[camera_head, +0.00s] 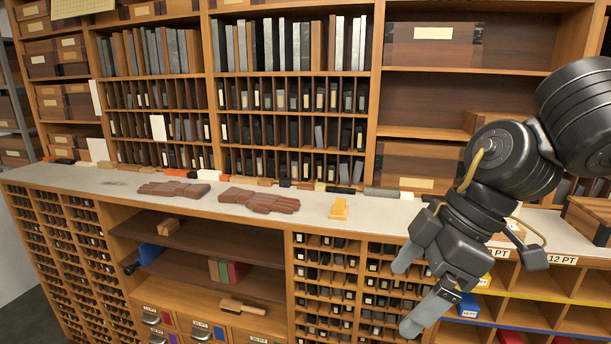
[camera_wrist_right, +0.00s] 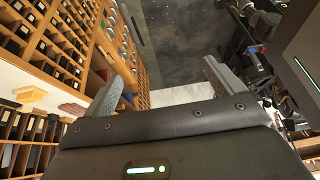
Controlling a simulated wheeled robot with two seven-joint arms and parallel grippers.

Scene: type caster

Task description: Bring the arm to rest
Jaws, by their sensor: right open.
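My right gripper (camera_head: 406,296) is in front of the cabinet, below the counter's front edge, at the right of the head view. Its two grey fingers are spread apart with nothing between them. In the right wrist view the same gripper (camera_wrist_right: 163,88) shows its fingers wide apart and empty. My right arm (camera_head: 500,160) comes in from the upper right and hides part of the counter and the shelves behind it. My left gripper is in neither view.
The grey counter (camera_head: 110,183) bears brown gloves (camera_head: 258,200) and a small yellow-orange object (camera_head: 339,209). Type cases (camera_head: 335,275) and open shelves lie below it. Labelled compartments (camera_head: 535,285) are right of the gripper. A shelved cabinet (camera_head: 300,90) stands behind.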

